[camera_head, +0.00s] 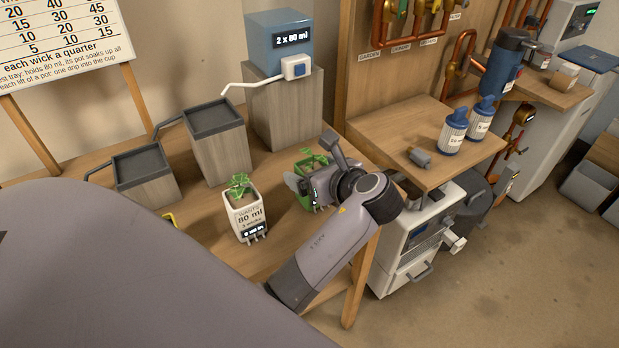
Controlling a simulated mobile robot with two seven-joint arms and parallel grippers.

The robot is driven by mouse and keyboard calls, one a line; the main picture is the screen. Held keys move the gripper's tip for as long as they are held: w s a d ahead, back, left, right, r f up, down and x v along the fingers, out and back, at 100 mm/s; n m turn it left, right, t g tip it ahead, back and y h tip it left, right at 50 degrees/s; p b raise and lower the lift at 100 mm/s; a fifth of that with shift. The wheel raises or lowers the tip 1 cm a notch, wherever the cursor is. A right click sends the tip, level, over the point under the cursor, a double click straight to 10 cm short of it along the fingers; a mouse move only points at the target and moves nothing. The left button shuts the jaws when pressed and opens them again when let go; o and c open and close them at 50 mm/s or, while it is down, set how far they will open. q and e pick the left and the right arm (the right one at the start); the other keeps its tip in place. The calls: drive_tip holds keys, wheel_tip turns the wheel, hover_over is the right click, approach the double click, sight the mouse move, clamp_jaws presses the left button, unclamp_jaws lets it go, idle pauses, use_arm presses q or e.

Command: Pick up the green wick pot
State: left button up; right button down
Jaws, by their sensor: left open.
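The green wick pot (303,199) stands on the wooden bench with a small leafy plant in it and a dark display on its side. My left gripper (311,164) is open at the pot, with one finger by its left side and the other by its upper right. The gripper and wrist hide part of the pot's right side. I cannot tell whether the fingers touch it. My right gripper is not in view.
A blue tank (279,40) on a block stands at the back. A wooden shelf (400,128) with blue-capped bottles is at right.

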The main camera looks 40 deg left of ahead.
use_arm(q)
drive_tip(key=shift+w+a+f, duration=0.1)
drive_tip(key=shift+a, duration=0.15)
drive_tip(key=c, duration=1.2)
